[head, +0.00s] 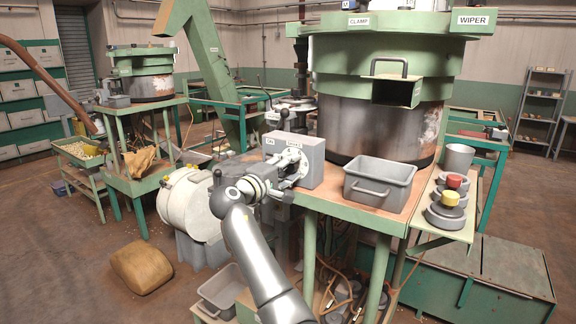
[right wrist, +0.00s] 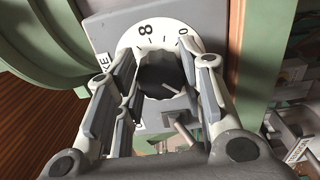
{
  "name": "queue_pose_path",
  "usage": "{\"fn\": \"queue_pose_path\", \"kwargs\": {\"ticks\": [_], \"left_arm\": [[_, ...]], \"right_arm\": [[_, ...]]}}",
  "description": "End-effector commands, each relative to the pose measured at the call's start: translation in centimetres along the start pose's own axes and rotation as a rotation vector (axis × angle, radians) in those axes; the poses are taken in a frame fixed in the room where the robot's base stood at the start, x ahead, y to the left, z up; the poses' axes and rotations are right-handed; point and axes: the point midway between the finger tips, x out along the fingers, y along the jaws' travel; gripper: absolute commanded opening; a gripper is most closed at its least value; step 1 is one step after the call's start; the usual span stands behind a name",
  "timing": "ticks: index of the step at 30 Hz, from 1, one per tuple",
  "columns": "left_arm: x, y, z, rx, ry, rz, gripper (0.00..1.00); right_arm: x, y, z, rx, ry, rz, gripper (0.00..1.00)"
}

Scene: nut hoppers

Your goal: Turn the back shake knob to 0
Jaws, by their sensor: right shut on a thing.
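A grey control box (head: 311,158) with labels, one reading SHAKE, stands on the wooden table in front of the large hopper. My right gripper (head: 285,172) is at the front of this box and partly covers its dials. In the right wrist view, a dark round knob (right wrist: 160,72) sits inside a white dial ring (right wrist: 163,32) showing 8 and 0, near a label ending in KE. My right gripper (right wrist: 160,85) has its fingers on both sides of this knob, shut on it. The knob's exact setting is hard to read. My left gripper is not in view.
A grey bin (head: 380,182) stands on the table right of the box, beside red and yellow buttons (head: 450,199). The large hopper (head: 375,120) rises behind. Another hopper (head: 148,75) stands at the back left. A brown sack (head: 141,267) lies on the floor.

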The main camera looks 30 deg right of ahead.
Motion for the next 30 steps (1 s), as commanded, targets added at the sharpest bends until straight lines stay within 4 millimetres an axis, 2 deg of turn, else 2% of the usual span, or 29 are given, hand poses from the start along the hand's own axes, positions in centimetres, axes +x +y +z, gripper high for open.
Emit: {"fn": "queue_pose_path", "kwargs": {"ticks": [1,13,14,18,27,30], "left_arm": [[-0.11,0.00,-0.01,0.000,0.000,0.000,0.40],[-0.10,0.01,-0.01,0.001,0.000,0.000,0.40],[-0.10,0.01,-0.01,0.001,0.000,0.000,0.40],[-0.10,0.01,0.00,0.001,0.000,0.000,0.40],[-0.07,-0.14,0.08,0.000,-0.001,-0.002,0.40],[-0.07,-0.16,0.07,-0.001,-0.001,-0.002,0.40]], "right_arm": [[0.02,0.55,-0.06,-0.002,0.004,0.010,0.12],[0.02,0.51,-0.06,-0.006,0.004,0.010,0.12],[0.01,0.51,-0.05,-0.006,0.003,0.010,0.40],[0.01,0.39,-0.03,-0.006,0.002,0.007,0.58],[-0.06,0.13,-0.03,-0.008,0.001,0.003,0.58],[-0.64,0.10,-0.09,-0.008,0.003,0.003,0.58]]}}
